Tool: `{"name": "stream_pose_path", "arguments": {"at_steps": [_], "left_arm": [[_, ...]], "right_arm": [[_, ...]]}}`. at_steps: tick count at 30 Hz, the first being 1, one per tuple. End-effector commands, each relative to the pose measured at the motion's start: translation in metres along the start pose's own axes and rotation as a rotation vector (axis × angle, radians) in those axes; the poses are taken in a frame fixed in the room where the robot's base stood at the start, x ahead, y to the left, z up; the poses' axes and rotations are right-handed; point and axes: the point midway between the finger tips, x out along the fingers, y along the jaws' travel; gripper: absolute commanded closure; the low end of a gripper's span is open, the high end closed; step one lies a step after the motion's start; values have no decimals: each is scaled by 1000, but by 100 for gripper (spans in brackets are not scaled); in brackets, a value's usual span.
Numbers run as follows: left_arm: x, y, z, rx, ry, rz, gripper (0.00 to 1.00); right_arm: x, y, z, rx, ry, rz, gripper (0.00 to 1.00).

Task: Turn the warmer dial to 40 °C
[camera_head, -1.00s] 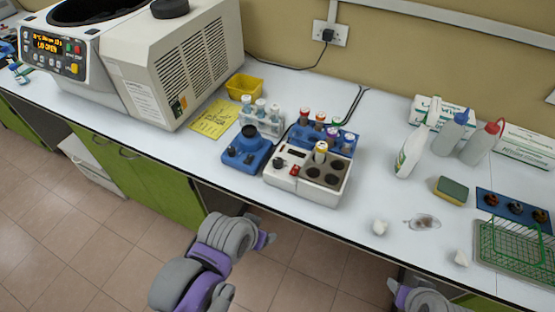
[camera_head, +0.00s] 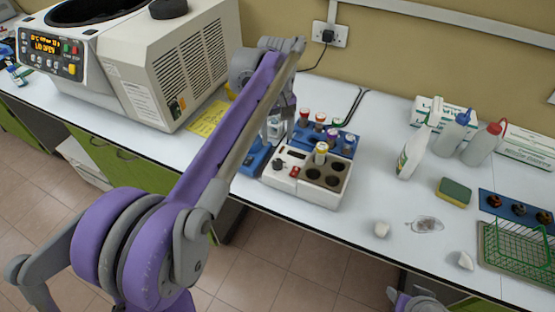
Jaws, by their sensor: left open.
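The warmer (camera_head: 333,198) is a white block with dark round wells on the bench. A vial with an orange-white cap (camera_head: 321,149) stands in one well. Its small dark dial (camera_head: 281,163) is at the left of the top face, with a red switch (camera_head: 295,172) beside it. The dial's setting is too small to read. My left gripper (camera_head: 281,122) is open, pointing down above and behind the dial, apart from it. My left arm hides part of the blue device left of the warmer. My right gripper is not in view; only part of my right arm shows at the bottom.
A blue rack (camera_head: 348,146) of capped vials stands close behind the warmer. A large centrifuge (camera_head: 150,75) is on the left. Bottles (camera_head: 412,155), a sponge (camera_head: 454,192) and a green wire basket (camera_head: 520,245) are on the right.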

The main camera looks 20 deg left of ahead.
Motion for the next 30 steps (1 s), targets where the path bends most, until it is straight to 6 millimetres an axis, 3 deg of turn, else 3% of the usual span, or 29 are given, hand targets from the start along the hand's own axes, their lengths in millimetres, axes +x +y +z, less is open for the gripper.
{"name": "stream_pose_path", "arguments": {"at_steps": [5, 19, 30], "left_arm": [[12, 1, -3, -12, -7, -5, 29], [93, 1, -2, -9, -5, -4, 29], [108, 1, -2, -9, -5, -4, 29]], "right_arm": [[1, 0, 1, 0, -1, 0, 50], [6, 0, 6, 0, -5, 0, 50], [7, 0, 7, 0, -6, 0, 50]]}}
